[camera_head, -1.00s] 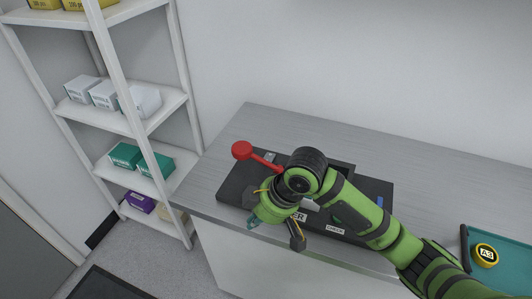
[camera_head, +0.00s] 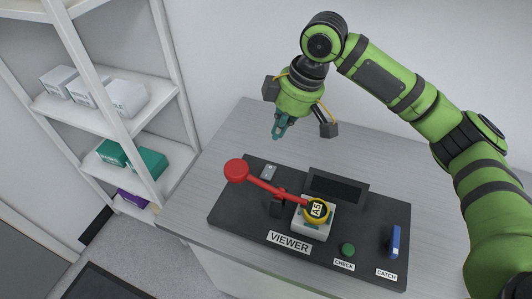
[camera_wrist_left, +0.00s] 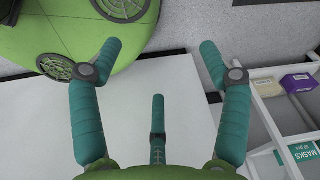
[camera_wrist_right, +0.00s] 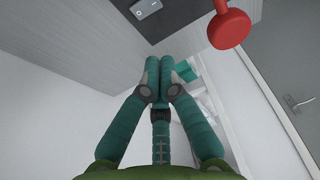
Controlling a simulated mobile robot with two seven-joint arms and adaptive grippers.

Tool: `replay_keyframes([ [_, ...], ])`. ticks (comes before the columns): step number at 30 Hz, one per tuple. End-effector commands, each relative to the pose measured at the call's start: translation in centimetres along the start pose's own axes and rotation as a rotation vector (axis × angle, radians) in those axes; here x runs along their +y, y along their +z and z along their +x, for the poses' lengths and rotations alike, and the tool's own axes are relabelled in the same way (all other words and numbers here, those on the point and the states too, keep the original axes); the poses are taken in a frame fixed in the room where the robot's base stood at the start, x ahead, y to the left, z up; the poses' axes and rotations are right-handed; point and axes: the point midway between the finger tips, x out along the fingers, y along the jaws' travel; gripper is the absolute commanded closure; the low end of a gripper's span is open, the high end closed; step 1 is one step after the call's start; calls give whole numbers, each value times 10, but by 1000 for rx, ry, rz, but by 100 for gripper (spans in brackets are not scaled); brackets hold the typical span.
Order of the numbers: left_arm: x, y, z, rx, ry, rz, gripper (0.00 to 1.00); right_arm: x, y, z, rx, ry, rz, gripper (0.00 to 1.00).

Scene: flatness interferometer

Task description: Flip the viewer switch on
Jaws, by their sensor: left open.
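The black instrument panel (camera_head: 235,212) lies on the bench with a VIEWER label (camera_head: 289,243) at its front. A small grey switch plate (camera_head: 268,172) is at the panel's back left; it also shows in the right wrist view (camera_wrist_right: 147,8). Its on or off position is too small to tell. My right gripper (camera_head: 279,130) hangs above and behind the panel, apart from it. In the right wrist view its fingers (camera_wrist_right: 159,68) are together and empty. My left gripper (camera_wrist_left: 160,60) is open and empty in the left wrist view, outside the head view.
A red lever with a round knob (camera_head: 236,171) reaches over the panel to a yellow A5 disc (camera_head: 317,210) on a white block. A dark screen (camera_head: 337,188), green CHECK button (camera_head: 347,250) and blue CATCH lever (camera_head: 394,242) are at right. Shelves (camera_head: 120,140) stand left.

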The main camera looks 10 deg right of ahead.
Motion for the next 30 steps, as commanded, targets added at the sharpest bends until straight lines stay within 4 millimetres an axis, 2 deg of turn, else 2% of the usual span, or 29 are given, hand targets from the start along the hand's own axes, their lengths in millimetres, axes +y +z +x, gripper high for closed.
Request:
replay_keyframes([
  [6, 6, 49, -4, -80, 8, 1, 23, 0, 0, 0, 0, 1, 1, 100],
  [9, 6, 61, -5, -98, 8, 2, 23, 0, 0, 0, 0, 1, 1, 100],
  [13, 6, 59, -7, -94, 8, 3, 23, 0, 0, 5, 0, 0, 1, 100],
  [17, 3, 44, -10, -72, 5, 3, 23, 0, 0, 21, -2, -2, 2, 100],
  [22, 1, 24, -19, -40, 2, 4, 23, -1, 0, 56, -3, -4, 1, 100],
  [30, 1, 29, -35, -52, 3, 4, 23, -1, 3, 109, -3, -2, 1, 100],
])
